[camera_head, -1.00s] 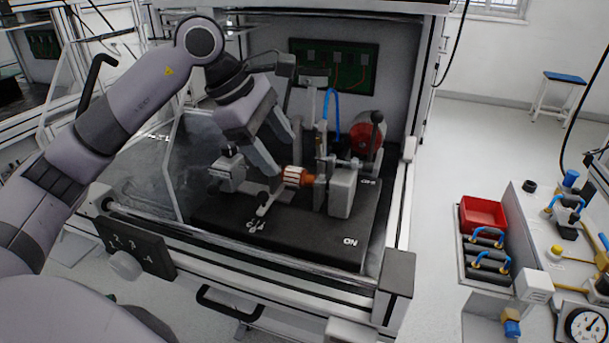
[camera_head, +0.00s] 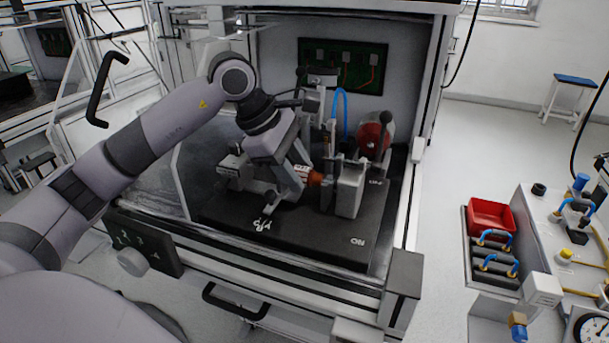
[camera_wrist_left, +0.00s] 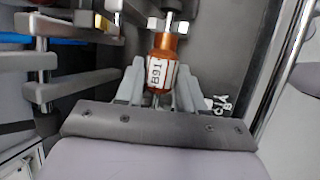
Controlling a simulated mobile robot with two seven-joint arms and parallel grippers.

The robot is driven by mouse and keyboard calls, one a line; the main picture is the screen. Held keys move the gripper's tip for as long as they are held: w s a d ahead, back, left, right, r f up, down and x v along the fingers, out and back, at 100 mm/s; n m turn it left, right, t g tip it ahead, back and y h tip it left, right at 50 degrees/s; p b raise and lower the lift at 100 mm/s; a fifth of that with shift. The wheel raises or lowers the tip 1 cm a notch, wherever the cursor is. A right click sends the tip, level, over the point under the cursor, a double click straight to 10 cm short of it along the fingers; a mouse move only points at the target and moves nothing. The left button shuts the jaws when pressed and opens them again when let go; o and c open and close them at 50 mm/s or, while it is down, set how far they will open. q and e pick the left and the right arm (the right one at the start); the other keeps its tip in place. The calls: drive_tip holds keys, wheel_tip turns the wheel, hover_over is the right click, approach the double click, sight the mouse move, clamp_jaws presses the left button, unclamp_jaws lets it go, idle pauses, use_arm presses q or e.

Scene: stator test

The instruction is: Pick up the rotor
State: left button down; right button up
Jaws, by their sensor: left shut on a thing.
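The rotor (camera_head: 303,173), a copper and white cylinder on a shaft, sits in the test fixture inside the cabinet in the head view. In the left wrist view the rotor (camera_wrist_left: 161,66) shows its copper end and a white band marked "B91". My left gripper (camera_head: 297,180) is shut on the rotor, with a finger on each side of it; its fingers (camera_wrist_left: 160,85) also show in the left wrist view. The rotor's shaft still lines up with the fixture's metal rod. The far end of the shaft is partly hidden. My right gripper is not in view.
The fixture stands on a black base plate (camera_head: 300,235). A grey block (camera_head: 349,190), a blue hose (camera_head: 341,100) and a red round part (camera_head: 371,137) are close on the right. A red bin (camera_head: 490,216) stands on the bench at far right.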

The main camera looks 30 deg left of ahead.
use_arm(q)
drive_tip(key=shift+r, duration=0.2)
wheel_tip(320, 180, up, 20)
drive_tip(key=p, duration=0.3)
drive_tip(key=shift+f, duration=0.15)
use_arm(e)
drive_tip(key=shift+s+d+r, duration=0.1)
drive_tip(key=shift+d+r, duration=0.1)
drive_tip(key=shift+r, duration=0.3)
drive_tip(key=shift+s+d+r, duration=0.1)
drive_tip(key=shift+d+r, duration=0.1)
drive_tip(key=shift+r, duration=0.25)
use_arm(q)
wheel_tip(320, 180, up, 5)
drive_tip(key=p, duration=0.6)
hover_over(296, 168)
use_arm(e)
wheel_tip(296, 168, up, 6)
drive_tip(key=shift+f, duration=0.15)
